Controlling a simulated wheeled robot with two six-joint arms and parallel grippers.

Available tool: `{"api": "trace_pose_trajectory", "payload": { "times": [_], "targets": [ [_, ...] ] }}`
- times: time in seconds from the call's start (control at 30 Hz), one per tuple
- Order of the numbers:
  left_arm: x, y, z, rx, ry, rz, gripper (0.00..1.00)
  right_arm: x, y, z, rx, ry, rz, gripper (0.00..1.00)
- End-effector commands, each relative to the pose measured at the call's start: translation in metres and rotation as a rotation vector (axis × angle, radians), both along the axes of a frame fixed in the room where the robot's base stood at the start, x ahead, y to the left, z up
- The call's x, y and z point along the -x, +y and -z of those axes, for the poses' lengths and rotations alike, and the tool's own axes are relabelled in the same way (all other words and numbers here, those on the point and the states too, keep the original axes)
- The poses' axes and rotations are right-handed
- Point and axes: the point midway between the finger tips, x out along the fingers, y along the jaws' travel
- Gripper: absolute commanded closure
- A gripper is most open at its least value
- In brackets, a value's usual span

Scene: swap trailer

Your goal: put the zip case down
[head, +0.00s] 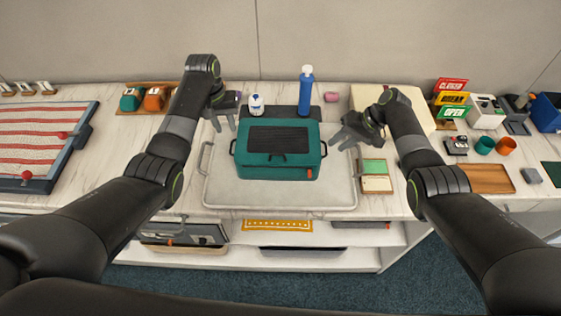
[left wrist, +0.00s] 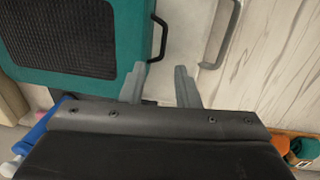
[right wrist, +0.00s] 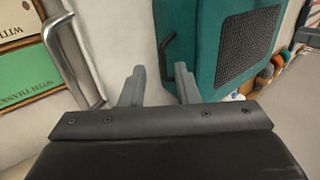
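The zip case (head: 279,166) is a teal box with a black mesh panel on top and a black loop handle on each side. It sits flat on a pale grey tray (head: 225,192) on the counter. My left gripper (head: 226,121) is open and empty, above the tray just off the case's left side; in the left wrist view the case (left wrist: 125,60) and its handle lie beyond the fingertips. My right gripper (head: 347,142) is open and empty off the case's right side; in the right wrist view the case (right wrist: 205,45) is beside the fingers, apart from them.
A blue bottle (head: 306,92) and a small white bottle (head: 257,105) stand behind the case. Tray handles stick up at both sides. Green and cream booklets (head: 376,184) lie to the right. A striped board (head: 45,140) is at far left.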

Motion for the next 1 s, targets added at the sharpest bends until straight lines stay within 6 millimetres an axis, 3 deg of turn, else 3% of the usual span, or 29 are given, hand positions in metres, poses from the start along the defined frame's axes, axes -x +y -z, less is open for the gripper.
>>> {"api": "trace_pose_trajectory", "payload": {
  "times": [0.43,1.0],
  "targets": [
    [0.0,0.0,0.001,-0.001,0.001,-0.001,0.71,-0.003,-0.044,-0.064,-0.002,-0.001,0.001,0.72],
    [0.0,0.0,0.0,-0.001,0.0,-0.001,0.71,-0.003,-0.049,-0.073,-0.003,0.0,-0.001,0.72]
  ]
}}
